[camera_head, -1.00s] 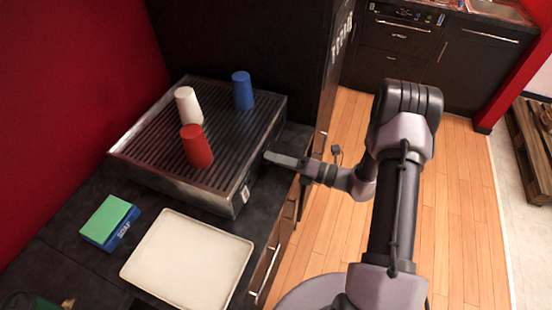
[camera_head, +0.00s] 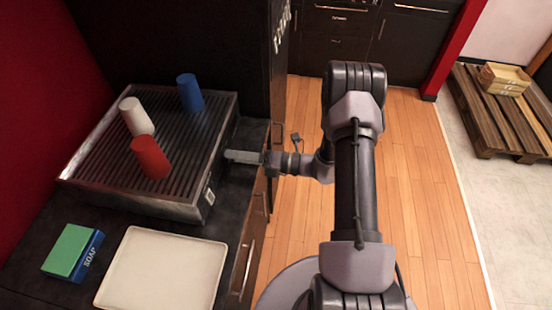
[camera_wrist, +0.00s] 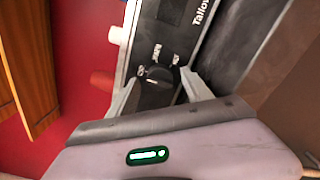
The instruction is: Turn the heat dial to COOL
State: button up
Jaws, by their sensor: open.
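The heat dial (camera_wrist: 157,77) is a small dark round knob on the front panel of the grill, in the wrist view. Short pale labels sit around it, too small and tilted to read, and I cannot tell its setting. The ribbed metal grill (camera_head: 88,172) stands on the counter in the head view, where the dial is hidden. My gripper (camera_wrist: 162,80) is open, with one finger on each side of the dial; I cannot tell whether they touch it. In the head view my gripper (camera_head: 232,156) is at the grill's right side.
White (camera_head: 136,116), red (camera_head: 151,158) and blue (camera_head: 190,93) cups stand on the grill. A cream tray (camera_head: 165,270) and a green and blue soap box (camera_head: 72,252) lie in front of it. A dark wall stands behind. Wooden floor (camera_head: 415,200) is free to the right.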

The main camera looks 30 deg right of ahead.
jog(key=p+v, duration=0.2)
jog(key=v, duration=1.4)
jog(key=shift+d, duration=0.25)
jog(key=shift+s+r, duration=0.1)
jog(key=shift+s, duration=0.05)
jog(key=s+a+r+n+g+h+b, duration=0.25)
jog(key=a+r+n+g, duration=0.3)
jog(key=a+n, duration=0.3)
jog(key=s+a+r+n+g+h+b, duration=0.1)
jog(key=s+a+r+n+g+h, duration=0.3)
jog(key=a+r+n, duration=0.45)
jog(key=s+r+n+t+h+b, duration=0.1)
jog(key=s+r+n+t+h, duration=0.1)
jog(key=n, duration=0.6)
jog(key=s+a+r+n+t+h+b, duration=0.1)
jog(key=s+r+n+t+h, duration=0.1)
jog(key=s+n+h, duration=0.2)
jog(key=s+n, duration=0.2)
jog(key=n, duration=0.1)
jog(key=shift+s+r+n+t, duration=0.25)
jog(key=shift+r+n+t, duration=0.05)
jog(key=shift+n+t, duration=0.1)
